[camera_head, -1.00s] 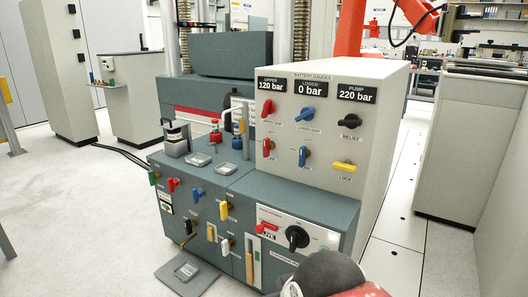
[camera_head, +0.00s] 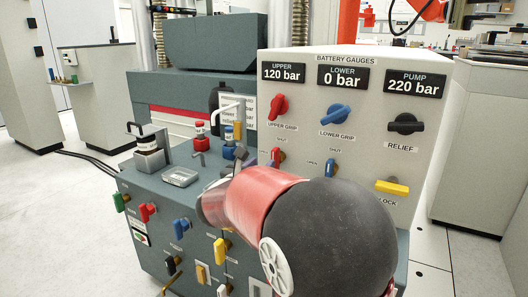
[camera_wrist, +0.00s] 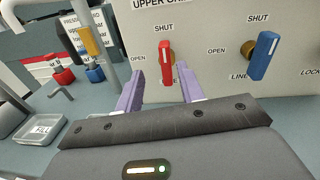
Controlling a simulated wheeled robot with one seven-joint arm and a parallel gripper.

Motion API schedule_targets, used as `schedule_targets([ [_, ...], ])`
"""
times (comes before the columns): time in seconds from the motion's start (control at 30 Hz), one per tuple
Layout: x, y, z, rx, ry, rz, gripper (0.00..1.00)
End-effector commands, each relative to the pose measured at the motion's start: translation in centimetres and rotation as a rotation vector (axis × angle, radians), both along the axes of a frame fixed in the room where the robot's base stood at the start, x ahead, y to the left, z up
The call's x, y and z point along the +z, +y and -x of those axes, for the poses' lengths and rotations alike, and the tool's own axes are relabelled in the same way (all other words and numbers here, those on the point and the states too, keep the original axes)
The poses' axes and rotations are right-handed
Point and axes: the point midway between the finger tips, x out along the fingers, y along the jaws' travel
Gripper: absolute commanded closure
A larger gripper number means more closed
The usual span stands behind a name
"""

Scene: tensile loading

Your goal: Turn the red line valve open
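The red line valve (camera_wrist: 166,62) is on the pale panel in the wrist view, its handle upright under the SHUT label with OPEN to its left. It also shows in the head view (camera_head: 277,156), below the upper grip knob and partly behind my arm. My gripper (camera_wrist: 160,86) has two purple fingers spread apart with nothing between them. The fingertips are just short of the red handle, one on each side of it, and no contact is visible. In the head view my arm hides most of the gripper.
The blue line valve (camera_wrist: 263,56) is right of the red one. Above are the red upper grip knob (camera_head: 278,107), blue lower grip knob (camera_head: 335,114) and black relief knob (camera_head: 405,124). A yellow lock handle (camera_head: 392,187) is lower right. A metal tray (camera_head: 180,177) sits at left.

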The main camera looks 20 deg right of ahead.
Motion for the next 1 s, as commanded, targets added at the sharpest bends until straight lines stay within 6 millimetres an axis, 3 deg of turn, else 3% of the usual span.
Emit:
schedule_targets([
  [0.17,-0.6,-1.1,0.1,-0.080,-0.079,-0.047,0.62],
  [0.6,-0.5,-6.1,-3.8,-0.078,-0.078,-0.046,0.62],
  [1.0,-0.6,-6.9,-4.4,-0.075,-0.077,-0.046,0.62],
])
